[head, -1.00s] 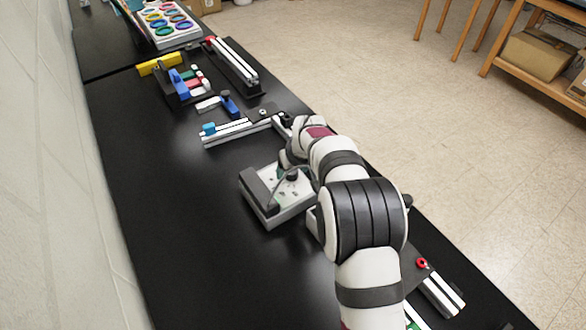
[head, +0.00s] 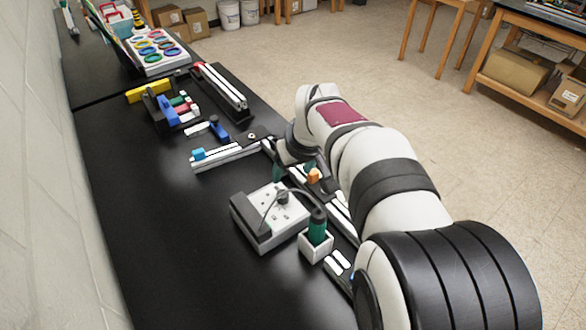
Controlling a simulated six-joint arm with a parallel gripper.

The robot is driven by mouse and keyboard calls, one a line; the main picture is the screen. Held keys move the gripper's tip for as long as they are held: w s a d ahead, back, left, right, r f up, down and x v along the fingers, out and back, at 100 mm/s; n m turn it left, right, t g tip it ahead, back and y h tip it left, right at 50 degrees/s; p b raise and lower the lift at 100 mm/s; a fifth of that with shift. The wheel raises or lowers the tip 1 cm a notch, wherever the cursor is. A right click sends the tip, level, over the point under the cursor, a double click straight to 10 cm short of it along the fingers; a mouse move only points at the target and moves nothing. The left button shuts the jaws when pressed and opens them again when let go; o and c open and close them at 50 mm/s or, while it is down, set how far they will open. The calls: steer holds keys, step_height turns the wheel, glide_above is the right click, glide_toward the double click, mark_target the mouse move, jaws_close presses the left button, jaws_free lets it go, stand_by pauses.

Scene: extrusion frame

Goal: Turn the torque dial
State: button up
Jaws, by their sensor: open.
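A white and dark grey box (head: 268,215) lies on the black table in the head view. A small dark round knob (head: 282,197) stands on its white top, near a thin dark cable. I cannot tell for sure that this knob is the torque dial. A green and black driver (head: 317,228) stands upright in a small white holder (head: 316,247) beside the box. My gripper (head: 291,170) is open, just beyond the far right side of the box and apart from the knob. My wrist partly hides its fingers. A small orange part (head: 313,176) shows beside it.
Coloured clamps (head: 170,108) and a tray of coloured rings (head: 158,48) lie farther back. The table left of the box is clear.

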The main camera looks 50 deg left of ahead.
steer(key=m+t+y, duration=0.5)
glide_toward(282, 196)
steer(key=s, duration=0.1)
steer(key=s+f, duration=0.1)
steer(key=s, duration=0.2)
steer(key=shift+a+f, duration=0.25)
steer(key=shift+a, duration=0.05)
steer(key=d+r+t+y, duration=0.1)
steer(key=d+t, duration=0.1)
steer(key=d, duration=0.2)
steer(key=shift+t, duration=0.3)
steer(key=x, duration=1.5)
steer(key=shift+w+a+r, duration=0.1)
steer(key=shift+a+r, duration=0.05)
steer(key=shift+c, duration=0.3)
